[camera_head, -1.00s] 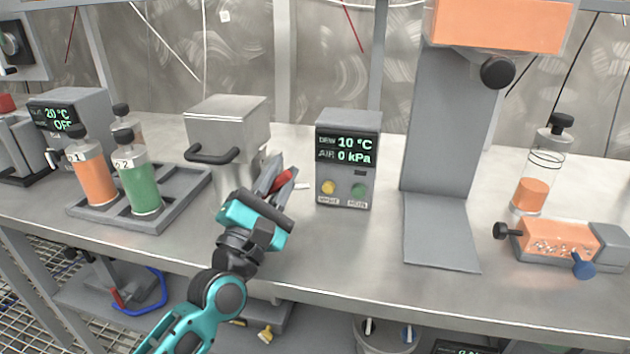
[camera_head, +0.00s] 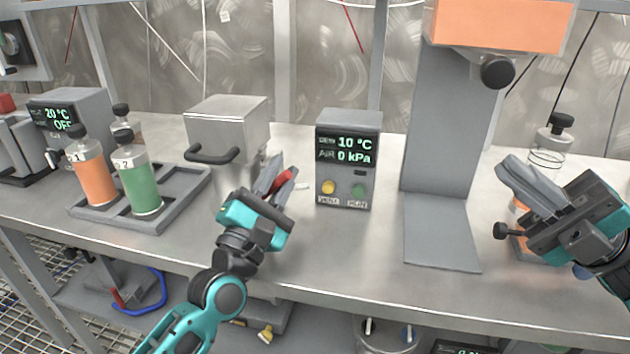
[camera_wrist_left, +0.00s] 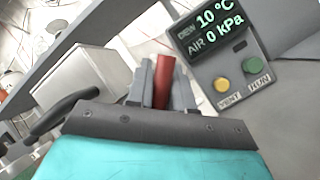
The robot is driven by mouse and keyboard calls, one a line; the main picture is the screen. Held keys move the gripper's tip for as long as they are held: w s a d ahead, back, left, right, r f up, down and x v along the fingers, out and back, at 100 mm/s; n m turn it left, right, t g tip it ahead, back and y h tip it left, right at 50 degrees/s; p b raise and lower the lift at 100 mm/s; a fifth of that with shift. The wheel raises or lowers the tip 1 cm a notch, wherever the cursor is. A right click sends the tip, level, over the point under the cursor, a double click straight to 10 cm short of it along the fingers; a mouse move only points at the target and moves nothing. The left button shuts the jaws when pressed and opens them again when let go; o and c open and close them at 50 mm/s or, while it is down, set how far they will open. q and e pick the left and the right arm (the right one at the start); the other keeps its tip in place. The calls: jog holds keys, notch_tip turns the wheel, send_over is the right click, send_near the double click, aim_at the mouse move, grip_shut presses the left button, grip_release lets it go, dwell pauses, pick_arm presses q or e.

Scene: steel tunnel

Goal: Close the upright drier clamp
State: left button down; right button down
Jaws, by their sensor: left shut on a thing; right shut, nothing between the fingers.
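The upright drier (camera_head: 226,122) is a grey metal box on a round body, with a dark curved handle on its left front. It also shows in the left wrist view (camera_wrist_left: 85,75). The red clamp lever (camera_wrist_left: 164,70) stands beside the drier's right side, between my left fingers, pointing up. In the head view it shows as a small red piece (camera_head: 284,178). My left gripper (camera_head: 277,180) is shut on it. The clamp's base is hidden behind the gripper. My right gripper (camera_head: 515,175) is shut and empty at the far right, above the orange device.
A display box (camera_head: 348,160) reading 10 °C and 0 kPa stands right of my left gripper. A bottle rack (camera_head: 180,215) is at the left. A tall grey stand (camera_head: 440,130) rises between the grippers. The orange device (camera_head: 527,250) is partly hidden by my right gripper.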

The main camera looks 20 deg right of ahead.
jog(key=w+a+f+n+g+h, duration=0.3)
jog(key=w+a+f+n, duration=0.1)
jog(key=a+n, duration=0.15)
jog(key=n+h, duration=0.5)
jog(key=n, duration=0.4)
send_near(276, 181)
notch_tip(276, 181, down, 2)
jog(key=w+a, duration=0.1)
jog(key=w, duration=0.1)
jog(key=shift+w+a+r, duration=0.45)
jog(key=shift+w+a, duration=0.1)
jog(key=shift+a, duration=0.2)
